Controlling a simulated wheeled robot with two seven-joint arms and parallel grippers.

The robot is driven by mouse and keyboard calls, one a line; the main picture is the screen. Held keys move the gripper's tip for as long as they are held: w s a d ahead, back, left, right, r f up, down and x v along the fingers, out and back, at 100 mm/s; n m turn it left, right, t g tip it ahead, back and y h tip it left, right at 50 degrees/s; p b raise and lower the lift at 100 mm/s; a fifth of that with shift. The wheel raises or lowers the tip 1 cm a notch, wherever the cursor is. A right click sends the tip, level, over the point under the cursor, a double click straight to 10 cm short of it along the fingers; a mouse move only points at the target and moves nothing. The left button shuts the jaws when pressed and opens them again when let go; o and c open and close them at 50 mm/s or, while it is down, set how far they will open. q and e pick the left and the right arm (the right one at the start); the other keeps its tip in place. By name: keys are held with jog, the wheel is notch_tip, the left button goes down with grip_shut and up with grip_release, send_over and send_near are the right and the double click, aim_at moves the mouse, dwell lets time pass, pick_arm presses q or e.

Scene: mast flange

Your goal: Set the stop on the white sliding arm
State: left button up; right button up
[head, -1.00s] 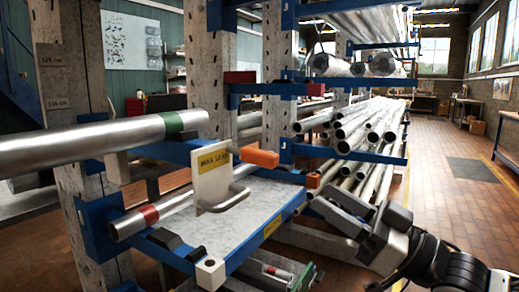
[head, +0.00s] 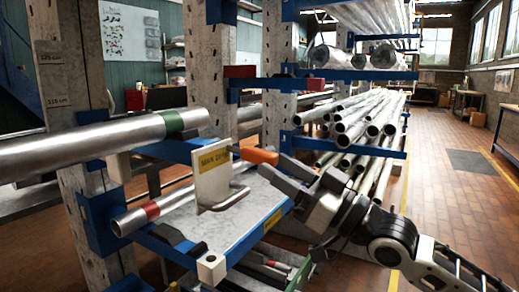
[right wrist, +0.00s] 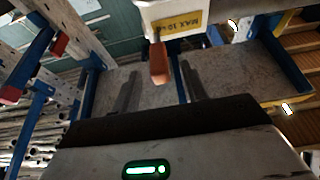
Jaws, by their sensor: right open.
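An orange stop (head: 259,156) sticks out sideways beside a white upright plate (head: 213,178) with a yellow MAX label and a grey bent handle (head: 226,199). In the right wrist view the orange stop (right wrist: 158,64) hangs by the white labelled part (right wrist: 178,12). My right gripper (head: 273,167) is open, its fingertips close to the stop from the right. In the right wrist view the stop lies between the two fingers, near their tips; I cannot tell whether they touch it. My left gripper is not in view.
A large steel pipe (head: 80,145) with a green band lies at left. A thinner pipe with a red band (head: 152,210) lies below, beside a grey tray (head: 262,205) edged in blue. Loose pipes (head: 360,122) fill the rack behind. The floor (head: 450,180) at right is clear.

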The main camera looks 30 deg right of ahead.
aim_at(259, 150)
jog(key=shift+p+x, duration=0.6)
jog(key=shift+x, duration=1.9)
grip_shut()
jog(key=shift+r, duration=0.1)
